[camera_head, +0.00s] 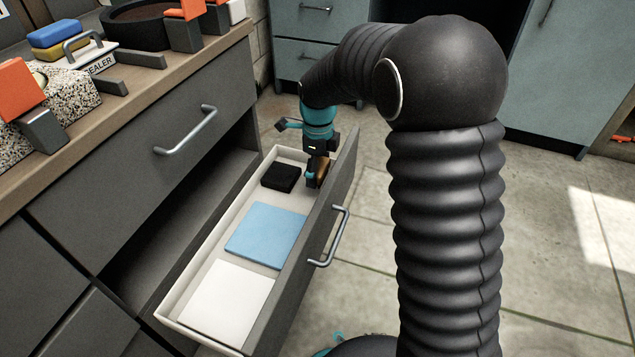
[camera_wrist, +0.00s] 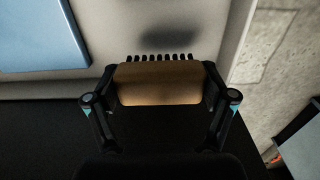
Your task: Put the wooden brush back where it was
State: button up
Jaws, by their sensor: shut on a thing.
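The wooden brush (camera_wrist: 158,84) has a brown wooden body with dark bristles along its far edge. My gripper (camera_wrist: 160,92) is shut on it, with one finger at each end. In the head view the brush (camera_head: 319,168) shows at my gripper (camera_head: 316,172), at the far end of the open drawer (camera_head: 222,347), close to its front panel. A dark shadow lies on the drawer floor beyond the bristles in the wrist view. I cannot tell whether the brush touches the drawer floor.
The drawer holds a black block (camera_head: 281,177), a blue flat piece (camera_head: 265,235) and a white flat piece (camera_head: 229,301). The drawer's front panel with its handle (camera_head: 330,238) stands to the right. The counter (camera_head: 140,80) above holds a sponge stack (camera_head: 57,36) and several other things.

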aim_at(319, 166)
jog(key=shift+f+b, duration=0.3)
jog(key=shift+f, duration=1.7)
jog(key=shift+f, duration=0.2)
jog(key=o, duration=1)
jog(key=shift+c, duration=0.2)
jog(key=shift+r, duration=0.1)
notch_tip(319, 166, up, 12)
jog(key=shift+r+p, duration=0.15)
jog(key=shift+p, duration=0.9)
